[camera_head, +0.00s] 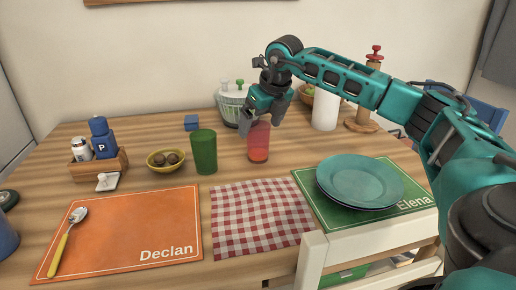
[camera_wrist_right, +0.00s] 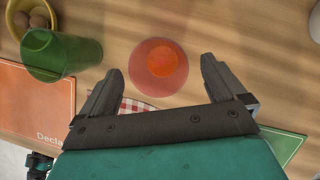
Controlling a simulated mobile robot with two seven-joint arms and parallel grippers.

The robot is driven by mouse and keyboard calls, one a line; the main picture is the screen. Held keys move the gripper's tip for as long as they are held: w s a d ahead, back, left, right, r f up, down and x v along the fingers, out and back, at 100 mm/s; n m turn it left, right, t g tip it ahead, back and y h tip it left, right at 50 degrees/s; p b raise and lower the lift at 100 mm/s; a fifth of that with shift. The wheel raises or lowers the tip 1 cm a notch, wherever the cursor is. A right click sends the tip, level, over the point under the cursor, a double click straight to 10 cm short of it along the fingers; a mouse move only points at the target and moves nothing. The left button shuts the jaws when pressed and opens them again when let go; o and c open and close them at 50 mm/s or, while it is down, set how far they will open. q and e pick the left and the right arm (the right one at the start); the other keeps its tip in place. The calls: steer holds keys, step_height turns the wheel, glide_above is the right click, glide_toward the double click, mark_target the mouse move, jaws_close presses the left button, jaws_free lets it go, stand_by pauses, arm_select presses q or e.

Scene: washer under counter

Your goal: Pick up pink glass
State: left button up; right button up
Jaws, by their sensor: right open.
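The pink glass (camera_head: 258,142) stands upright on the wooden table, right of the green glass, in the head view. My right gripper (camera_head: 262,115) is directly above it, and its lower end covers part of the glass's rim. In the right wrist view the pink glass (camera_wrist_right: 158,66) is seen from above, between and a little beyond the open fingertips of my right gripper (camera_wrist_right: 158,75). The fingers look empty. My left gripper is not in view.
A checkered cloth (camera_head: 260,218) and teal plates (camera_head: 358,180) lie in front.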

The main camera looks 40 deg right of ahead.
steer(key=b+x, duration=0.1)
steer(key=x, duration=0.3)
steer(key=shift+w+f+b, duration=0.1)
steer(key=shift+f+b, duration=0.2)
steer(key=shift+f, duration=0.05)
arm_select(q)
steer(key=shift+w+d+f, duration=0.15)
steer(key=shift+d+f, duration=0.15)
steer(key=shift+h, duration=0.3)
arm_select(e)
steer(key=shift+c, duration=0.4)
steer(key=shift+c, duration=0.7)
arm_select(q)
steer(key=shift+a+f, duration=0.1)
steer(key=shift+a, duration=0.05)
arm_select(e)
steer(key=shift+r, duration=0.1)
steer(key=c, duration=1)
